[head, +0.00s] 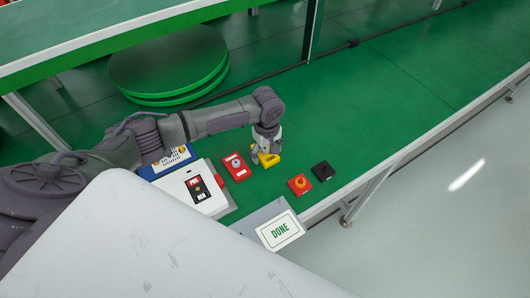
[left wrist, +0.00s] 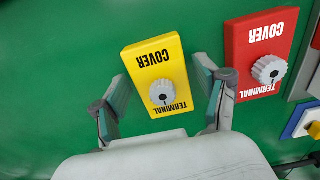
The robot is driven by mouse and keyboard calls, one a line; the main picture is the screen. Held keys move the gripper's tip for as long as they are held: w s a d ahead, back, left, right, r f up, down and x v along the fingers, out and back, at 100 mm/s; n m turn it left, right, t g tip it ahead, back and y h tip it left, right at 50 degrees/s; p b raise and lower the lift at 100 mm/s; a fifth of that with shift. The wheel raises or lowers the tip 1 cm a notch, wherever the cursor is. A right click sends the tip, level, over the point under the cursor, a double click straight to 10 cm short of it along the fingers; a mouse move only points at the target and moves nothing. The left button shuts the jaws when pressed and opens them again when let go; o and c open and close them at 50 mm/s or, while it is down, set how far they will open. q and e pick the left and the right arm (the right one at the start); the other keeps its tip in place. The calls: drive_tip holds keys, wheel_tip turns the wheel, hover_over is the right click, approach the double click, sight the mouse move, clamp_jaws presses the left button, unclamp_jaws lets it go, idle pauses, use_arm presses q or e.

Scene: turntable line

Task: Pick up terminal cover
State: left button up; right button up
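A yellow terminal cover (head: 269,159) with a grey knob lies on the green table under my left gripper (head: 266,150). In the left wrist view the yellow cover (left wrist: 158,75) lies between the two fingers of my open left gripper (left wrist: 160,100), with green gaps showing near the fingertips. Its label reads "TERMINAL COVER". A red terminal cover (head: 236,167) with a grey knob lies just left of it in the head view. In the left wrist view the red cover (left wrist: 260,50) is to the right, close to the right finger. My right gripper is not in view.
A white box with a black and red panel (head: 197,188) and a blue tray (head: 148,173) stand left of the covers. A red block with an orange knob (head: 300,184) and a black block (head: 323,171) lie to the right. A "DONE" sign (head: 280,230) is in front.

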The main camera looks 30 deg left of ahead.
use_arm(q)
drive_tip(key=c, duration=0.8)
